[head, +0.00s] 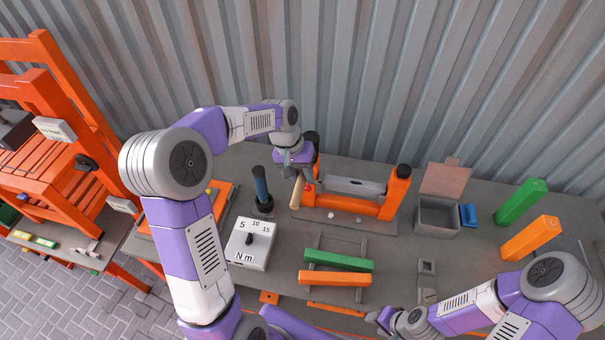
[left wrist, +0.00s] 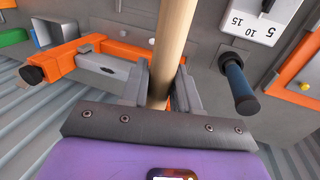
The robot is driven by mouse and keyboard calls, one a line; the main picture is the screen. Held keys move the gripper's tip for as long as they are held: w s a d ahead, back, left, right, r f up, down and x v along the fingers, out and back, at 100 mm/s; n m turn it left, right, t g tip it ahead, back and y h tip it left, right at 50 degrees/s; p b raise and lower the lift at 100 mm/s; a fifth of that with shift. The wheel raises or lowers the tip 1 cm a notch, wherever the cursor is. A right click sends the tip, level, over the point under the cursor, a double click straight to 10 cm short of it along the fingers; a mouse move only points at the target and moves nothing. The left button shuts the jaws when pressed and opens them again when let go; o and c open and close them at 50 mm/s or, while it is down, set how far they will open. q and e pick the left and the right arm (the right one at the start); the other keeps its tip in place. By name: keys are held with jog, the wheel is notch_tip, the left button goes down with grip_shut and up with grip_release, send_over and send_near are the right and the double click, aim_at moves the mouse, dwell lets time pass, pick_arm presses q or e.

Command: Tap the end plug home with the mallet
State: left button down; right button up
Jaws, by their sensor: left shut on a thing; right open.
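My left gripper (head: 298,172) is shut on the pale wooden handle (head: 297,193) of the mallet; the handle also shows between the fingers in the left wrist view (left wrist: 173,45). The mallet head is not clear: a dark round shape (head: 312,138) shows just behind the gripper, and I cannot tell whether it is the head or a cap on the left orange post. The right orange post (head: 396,194) of the fixture has a black plug-like cap (head: 404,170) at its top. My right gripper (head: 372,317) is open and empty near the table's front edge.
A blue-handled tool (head: 261,184) stands left of the mallet, behind a dial box (head: 248,243). Green (head: 340,261) and orange (head: 335,279) bars lie in front.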

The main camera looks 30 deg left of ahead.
pick_arm(q)
jog(key=shift+f, duration=0.1)
dwell(0.3)
notch_tip(320, 180, up, 4)
jog(key=p, duration=0.3)
dwell(0.3)
